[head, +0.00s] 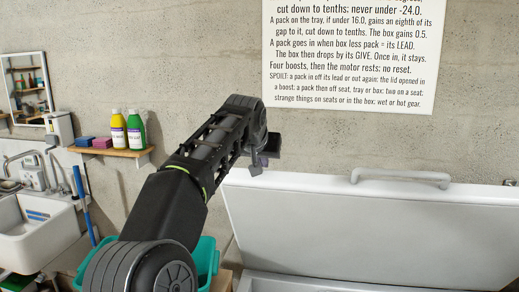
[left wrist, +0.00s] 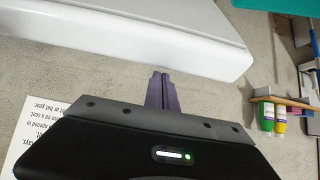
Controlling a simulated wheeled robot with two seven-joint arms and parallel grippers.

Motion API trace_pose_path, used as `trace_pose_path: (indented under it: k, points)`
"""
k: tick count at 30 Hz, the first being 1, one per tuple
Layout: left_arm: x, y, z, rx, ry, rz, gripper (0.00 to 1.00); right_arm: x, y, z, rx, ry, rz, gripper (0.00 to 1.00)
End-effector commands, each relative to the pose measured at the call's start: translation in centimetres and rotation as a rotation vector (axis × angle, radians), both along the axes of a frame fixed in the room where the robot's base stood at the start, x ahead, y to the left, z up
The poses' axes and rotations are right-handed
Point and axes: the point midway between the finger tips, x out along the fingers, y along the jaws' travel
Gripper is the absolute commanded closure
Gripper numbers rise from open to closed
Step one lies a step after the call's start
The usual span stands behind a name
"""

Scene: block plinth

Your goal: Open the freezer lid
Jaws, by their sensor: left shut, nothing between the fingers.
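The freezer lid (head: 370,230) is a white panel standing raised and tilted back toward the wall, with its pale handle (head: 400,177) along the top edge. A strip of the freezer's rim (head: 300,284) shows below it; most of the freezer is out of frame. My left gripper (head: 257,165) is beside the lid's upper left corner, shut and empty. In the left wrist view its shut purple fingers (left wrist: 161,78) point at the edge of the white lid (left wrist: 150,35); whether they touch it I cannot tell. My right gripper is not in view.
A sign (head: 350,50) hangs on the concrete wall above the lid. At left are a sink (head: 35,240), a shelf (head: 110,152) with two bottles and sponges, and a mirror (head: 28,88). A teal bin (head: 207,258) stands behind my left arm.

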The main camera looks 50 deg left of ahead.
Motion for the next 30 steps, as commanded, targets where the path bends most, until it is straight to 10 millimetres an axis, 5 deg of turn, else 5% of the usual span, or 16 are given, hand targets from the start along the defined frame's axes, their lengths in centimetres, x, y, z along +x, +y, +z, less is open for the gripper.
trace_pose_path:
  k: [7, 22, 30]
  points:
    - [-2.4, -1.8, -1.3, 0.001, -0.002, 0.001, 1.00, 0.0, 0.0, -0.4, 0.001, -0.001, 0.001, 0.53]
    - [-2.9, -2.2, -1.8, -0.001, 0.000, -0.001, 1.00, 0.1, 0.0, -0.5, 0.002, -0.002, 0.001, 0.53]
    - [-4.3, -3.3, -3.5, 0.021, -0.028, -0.001, 1.00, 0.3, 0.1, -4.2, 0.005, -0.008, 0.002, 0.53]
